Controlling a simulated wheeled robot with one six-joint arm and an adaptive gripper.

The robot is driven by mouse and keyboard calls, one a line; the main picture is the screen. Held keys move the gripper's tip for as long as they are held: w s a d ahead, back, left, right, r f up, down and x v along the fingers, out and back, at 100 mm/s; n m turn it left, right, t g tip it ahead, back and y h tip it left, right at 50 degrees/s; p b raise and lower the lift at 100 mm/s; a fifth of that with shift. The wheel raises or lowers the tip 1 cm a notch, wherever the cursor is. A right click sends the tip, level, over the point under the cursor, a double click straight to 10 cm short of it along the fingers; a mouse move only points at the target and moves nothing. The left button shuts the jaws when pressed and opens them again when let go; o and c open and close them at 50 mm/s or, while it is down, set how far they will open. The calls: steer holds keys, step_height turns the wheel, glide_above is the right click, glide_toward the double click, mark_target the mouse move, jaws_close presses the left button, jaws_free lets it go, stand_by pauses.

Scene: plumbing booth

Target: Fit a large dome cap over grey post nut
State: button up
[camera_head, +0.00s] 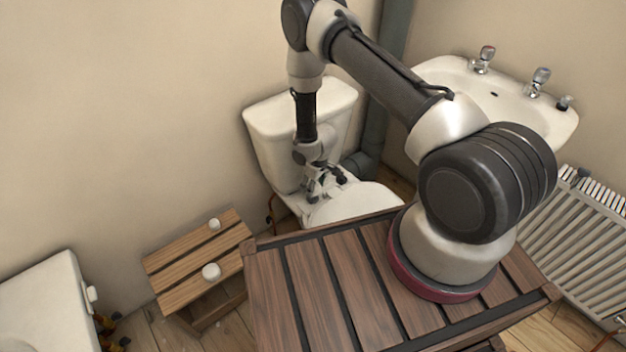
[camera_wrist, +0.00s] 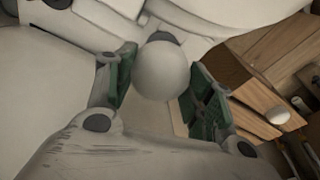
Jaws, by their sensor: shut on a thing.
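My gripper (camera_head: 325,187) hangs over the back of the white toilet, just in front of its cistern. In the wrist view its green-padded fingers (camera_wrist: 164,88) are shut on a smooth white dome cap (camera_wrist: 163,70), which sits between them. A small dark grey piece (camera_wrist: 163,37) shows past the cap's upper edge; I cannot tell whether it is the grey post nut or whether the cap touches it. In the head view the held cap is too small to make out and the nut cannot be identified.
The toilet (camera_head: 352,204) and cistern (camera_head: 298,118) crowd my gripper. A slatted wooden crate (camera_head: 180,255) at lower left bears two white domes, one near (camera_head: 211,271) and one farther (camera_head: 214,223). A basin (camera_head: 495,95) and radiator (camera_head: 575,235) stand at right.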

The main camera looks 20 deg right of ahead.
steer(key=shift+f, duration=2.6)
steer(key=shift+c, duration=0.2)
steer(key=shift+s+f, duration=0.1)
steer(key=shift+f, duration=0.1)
steer(key=shift+c, duration=0.7)
steer(key=o, duration=1)
steer(key=shift+r, duration=0.3)
steer(key=r, duration=0.3)
steer(key=s+r, duration=0.1)
steer(key=r, duration=0.3)
steer(key=d+r, duration=0.1)
steer(key=r, duration=0.3)
steer(key=shift+s+r, duration=0.15)
steer(key=shift+s, duration=0.05)
